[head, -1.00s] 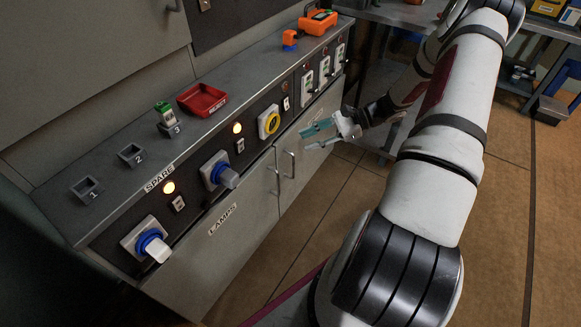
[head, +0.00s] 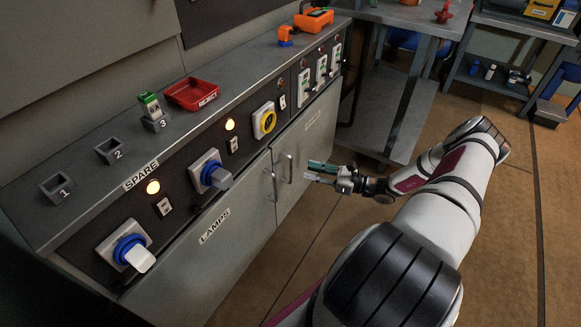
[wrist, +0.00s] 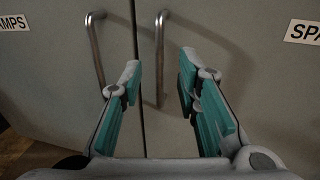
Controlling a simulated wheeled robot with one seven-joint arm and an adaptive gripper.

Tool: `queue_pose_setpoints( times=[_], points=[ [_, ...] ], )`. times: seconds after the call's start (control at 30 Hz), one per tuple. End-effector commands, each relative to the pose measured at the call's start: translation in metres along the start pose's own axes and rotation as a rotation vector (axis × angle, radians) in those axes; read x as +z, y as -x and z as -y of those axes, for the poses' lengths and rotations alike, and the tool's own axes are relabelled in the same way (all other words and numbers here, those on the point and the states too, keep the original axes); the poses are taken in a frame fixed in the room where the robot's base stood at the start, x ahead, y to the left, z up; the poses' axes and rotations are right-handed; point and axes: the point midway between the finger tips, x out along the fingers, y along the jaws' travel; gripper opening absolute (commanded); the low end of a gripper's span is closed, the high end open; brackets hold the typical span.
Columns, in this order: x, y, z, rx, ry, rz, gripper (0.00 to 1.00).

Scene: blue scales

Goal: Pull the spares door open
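The spares door (head: 308,142) is the right-hand grey cabinet door and stands shut. In the wrist view its face (wrist: 250,75) carries a partly cut-off label. Its upright metal bar handle (head: 289,168) is near the seam with the lamps door. My gripper (head: 309,171) is open and empty, to the right of this handle and pointing at the door. In the wrist view the spares handle (wrist: 159,60) shows in the gap between the open teal-padded fingers (wrist: 158,68), beyond the tips. I see no contact; the exact distance is unclear.
The lamps door (head: 205,265) is shut, its handle (head: 270,186) close to the left of the spares handle. Above are a control panel with knobs and a counter with a red reject tray (head: 193,94). A metal shelf (head: 395,110) stands beyond. Open floor lies in front.

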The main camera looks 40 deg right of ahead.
Motion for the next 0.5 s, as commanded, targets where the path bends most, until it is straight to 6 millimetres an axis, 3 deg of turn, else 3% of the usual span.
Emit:
queue_pose_setpoints(
  times=[0.3, 0.5],
  points=[
    [-0.001, -0.059, -0.001, 0.003, 0.0, 0.0, 0.3],
    [-0.001, -0.078, -0.001, 0.002, 0.001, 0.0, 0.3]
  ],
)
